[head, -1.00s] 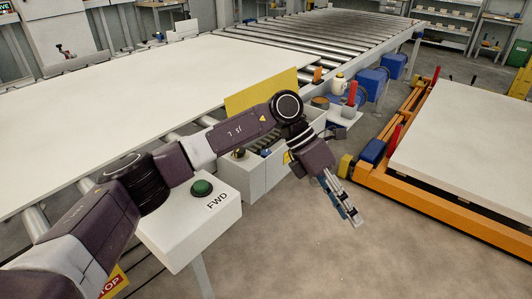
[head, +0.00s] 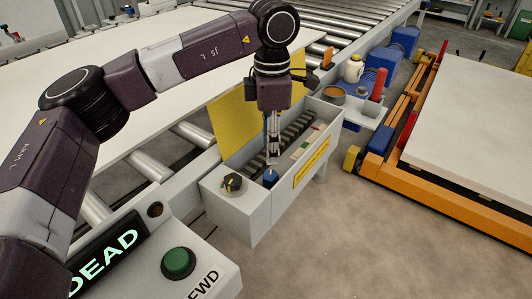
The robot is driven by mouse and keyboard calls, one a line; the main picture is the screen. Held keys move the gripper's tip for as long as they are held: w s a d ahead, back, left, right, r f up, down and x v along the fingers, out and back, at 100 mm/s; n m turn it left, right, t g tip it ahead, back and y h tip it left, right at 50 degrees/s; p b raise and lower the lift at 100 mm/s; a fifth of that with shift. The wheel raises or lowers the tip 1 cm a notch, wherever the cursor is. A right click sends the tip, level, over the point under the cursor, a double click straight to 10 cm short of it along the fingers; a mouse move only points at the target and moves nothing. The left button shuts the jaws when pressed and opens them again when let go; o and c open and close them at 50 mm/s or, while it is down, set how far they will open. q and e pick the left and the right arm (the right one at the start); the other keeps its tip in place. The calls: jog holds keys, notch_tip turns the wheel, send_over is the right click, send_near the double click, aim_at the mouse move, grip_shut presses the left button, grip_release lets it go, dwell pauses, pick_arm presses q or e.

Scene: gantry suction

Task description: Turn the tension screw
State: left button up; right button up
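An open grey trough (head: 262,215) stands beside the conveyor, with its yellow lid (head: 232,120) raised. A dark ribbed strip runs along inside it. A small blue piece (head: 270,177) sits at the near end of the trough's inside; it may be the tension screw, but I cannot be sure. A dark knob with a yellow mark (head: 233,182) is on the trough's near top. My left gripper (head: 273,160) points straight down just above the blue piece. Its fingers look close together, and I cannot tell whether they touch the piece. My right gripper is out of view.
A control box with a green button (head: 178,262) and a lit "DEAD" display (head: 104,262) is at the lower left. A shelf with a cream jug (head: 353,69) and a red-handled tool (head: 377,83) lies beyond the trough. An orange-framed cart (head: 450,195) is at right. Floor between is clear.

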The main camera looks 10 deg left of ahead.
aim_at(271, 175)
pick_arm(q)
jog(key=shift+s+f, duration=0.2)
jog(key=shift+f, duration=0.15)
jog(key=f, duration=0.6)
jog(key=shift+s+d+f+b, duration=0.2)
jog(key=shift+s+f+b, duration=0.05)
jog(key=shift+b, duration=0.1)
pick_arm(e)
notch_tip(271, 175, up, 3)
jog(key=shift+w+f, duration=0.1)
pick_arm(q)
jog(key=shift+c, duration=0.7)
jog(key=c, duration=0.7)
